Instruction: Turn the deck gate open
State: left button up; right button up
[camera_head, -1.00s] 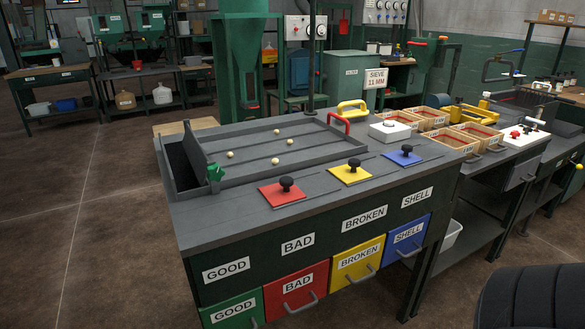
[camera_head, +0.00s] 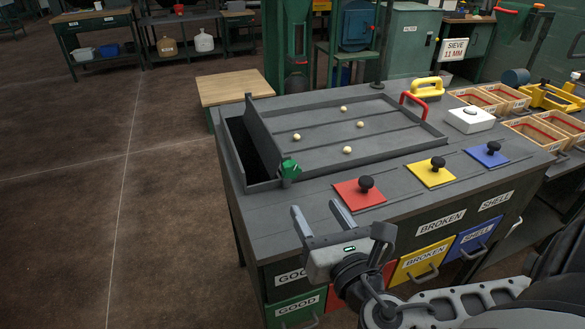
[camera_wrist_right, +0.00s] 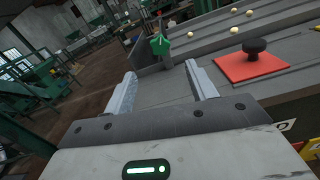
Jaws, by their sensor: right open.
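The deck gate (camera_head: 262,138) is a thin grey upright plate across the left end of the grey sorting deck (camera_head: 395,160). It has a green handle (camera_head: 290,169) at its near end, by the front rim. Several pale round pieces lie on the deck right of the gate. My right gripper (camera_head: 317,210) is open and empty, just in front of the handle and apart from it. In the right wrist view the handle (camera_wrist_right: 159,45) shows beyond the gap between the open fingers. My left gripper is not in view.
A dark open slot (camera_head: 241,150) lies left of the gate. Red (camera_head: 359,193), yellow (camera_head: 431,172) and blue (camera_head: 487,155) plates with black knobs lie along the front. A red arched handle (camera_head: 414,105) stands at the deck's right end. Labelled drawers are below.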

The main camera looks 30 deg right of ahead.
aim_at(293, 172)
jog(key=p+x, duration=0.1)
jog(key=x, duration=1.1)
jog(key=shift+c, duration=0.3)
jog(key=shift+f, duration=0.1)
jog(key=c, duration=0.9)
